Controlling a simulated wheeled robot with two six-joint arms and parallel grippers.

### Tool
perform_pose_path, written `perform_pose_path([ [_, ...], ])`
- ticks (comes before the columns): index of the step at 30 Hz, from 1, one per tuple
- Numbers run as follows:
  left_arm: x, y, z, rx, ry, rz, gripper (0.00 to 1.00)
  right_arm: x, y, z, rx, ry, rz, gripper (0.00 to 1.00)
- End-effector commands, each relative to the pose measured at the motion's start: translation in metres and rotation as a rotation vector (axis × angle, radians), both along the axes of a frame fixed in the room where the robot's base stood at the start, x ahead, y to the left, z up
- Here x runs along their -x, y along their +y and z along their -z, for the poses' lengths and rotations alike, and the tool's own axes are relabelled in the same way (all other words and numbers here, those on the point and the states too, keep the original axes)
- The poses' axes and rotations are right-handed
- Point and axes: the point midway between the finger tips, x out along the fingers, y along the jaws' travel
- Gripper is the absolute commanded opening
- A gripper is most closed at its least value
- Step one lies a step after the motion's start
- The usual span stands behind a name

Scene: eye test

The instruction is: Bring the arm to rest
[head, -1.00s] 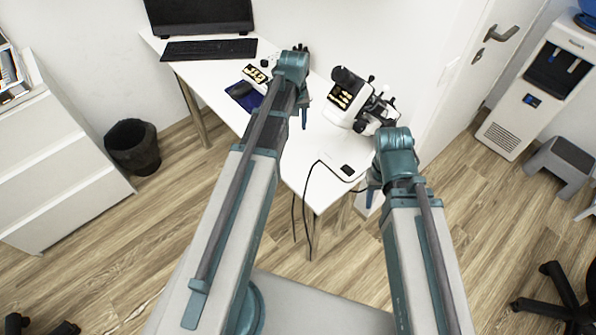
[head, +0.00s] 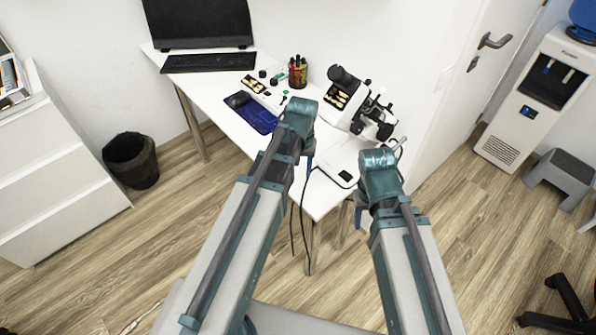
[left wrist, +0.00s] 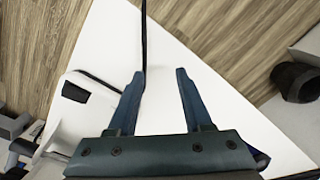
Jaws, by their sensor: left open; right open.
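My left gripper (head: 308,168) hangs over the front part of the white desk (head: 221,99), mostly hidden behind its own wrist in the head view. In the left wrist view my left gripper (left wrist: 160,75) is open, its two fingers apart with nothing between them, above the bare desk top. My right gripper (head: 359,212) is at the desk's front right corner and points down; its fingers are mostly hidden by its wrist. I see nothing held in it.
A flat white device (head: 337,172) lies between the arms. A bin (head: 131,162) stands left.

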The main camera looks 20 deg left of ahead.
Motion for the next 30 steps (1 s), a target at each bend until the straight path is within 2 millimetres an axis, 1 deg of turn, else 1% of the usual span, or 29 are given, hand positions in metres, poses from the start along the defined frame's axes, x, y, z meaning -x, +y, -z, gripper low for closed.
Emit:
perform_pose_path([
  [7,0.0,0.0,0.0,0.0,0.0,0.0,0.5,0.0,0.0,0.0,0.0,0.0,0.001,0.5],
  [9,0.005,-0.005,-0.003,-0.002,0.002,0.017,0.5,0.0,0.0,-0.003,0.0,0.0,0.001,0.5],
  [11,0.017,-0.016,-0.01,-0.007,0.006,0.058,0.5,0.0,0.0,-0.009,0.0,0.0,0.001,0.5],
  [14,0.048,-0.043,-0.024,-0.023,0.018,0.174,0.5,0.0,0.0,-0.024,0.0,0.0,0.001,0.5],
  [15,0.061,-0.053,-0.03,-0.033,0.024,0.226,0.5,0.0,0.0,-0.029,0.0,0.0,0.001,0.5],
  [18,0.09,-0.074,-0.041,-0.051,0.036,0.343,0.5,0.0,0.0,-0.04,0.0,0.0,0.001,0.5],
  [21,0.11,-0.087,-0.048,-0.066,0.046,0.429,0.5,0.0,0.0,-0.047,0.0,0.0,0.001,0.5],
  [24,0.12,-0.092,-0.05,-0.073,0.051,0.472,0.5,0.0,0.0,-0.049,0.0,0.0,0.001,0.5],
  [30,0.12,-0.094,-0.049,-0.075,0.053,0.482,0.5,0.0,0.0,-0.047,0.0,0.0,0.001,0.5],
])
